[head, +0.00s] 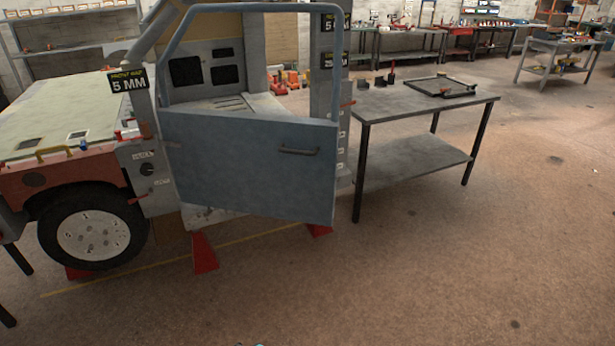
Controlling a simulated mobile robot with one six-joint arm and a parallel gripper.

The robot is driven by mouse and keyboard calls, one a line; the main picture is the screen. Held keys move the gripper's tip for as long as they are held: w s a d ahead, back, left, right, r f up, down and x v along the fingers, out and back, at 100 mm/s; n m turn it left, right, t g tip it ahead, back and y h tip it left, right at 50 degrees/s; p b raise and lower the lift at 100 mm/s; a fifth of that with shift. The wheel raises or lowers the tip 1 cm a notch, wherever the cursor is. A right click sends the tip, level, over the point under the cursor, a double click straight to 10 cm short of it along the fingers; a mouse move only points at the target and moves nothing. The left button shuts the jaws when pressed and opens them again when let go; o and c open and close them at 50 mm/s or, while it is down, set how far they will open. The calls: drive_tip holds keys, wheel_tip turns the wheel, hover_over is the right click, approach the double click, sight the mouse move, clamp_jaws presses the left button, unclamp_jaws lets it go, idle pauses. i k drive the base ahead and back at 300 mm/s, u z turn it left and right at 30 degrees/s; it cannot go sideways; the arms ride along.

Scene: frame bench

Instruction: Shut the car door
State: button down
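The car door (245,165) is a blue-grey panel with an open, tubular window frame above it. It hangs on the car body (145,160) at its left edge and stands open, its right edge swung out toward me, in front of the rear pillar (342,120). A dark door handle (299,151) sits near the upper right of the panel. The cabin interior shows through the window frame. How wide the gap is behind the door is hidden by the panel. My gripper is not in view.
A grey metal table (425,103) with a dark frame on it stands close to the right of the door. Red stands (204,254) support the car. A front wheel (93,228) is at left. The brown floor in front and to the right is clear.

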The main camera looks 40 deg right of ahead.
sight(279, 167)
drive_tip(key=z, duration=0.1)
drive_tip(key=i, duration=0.95)
drive_tip(key=u, duration=0.05)
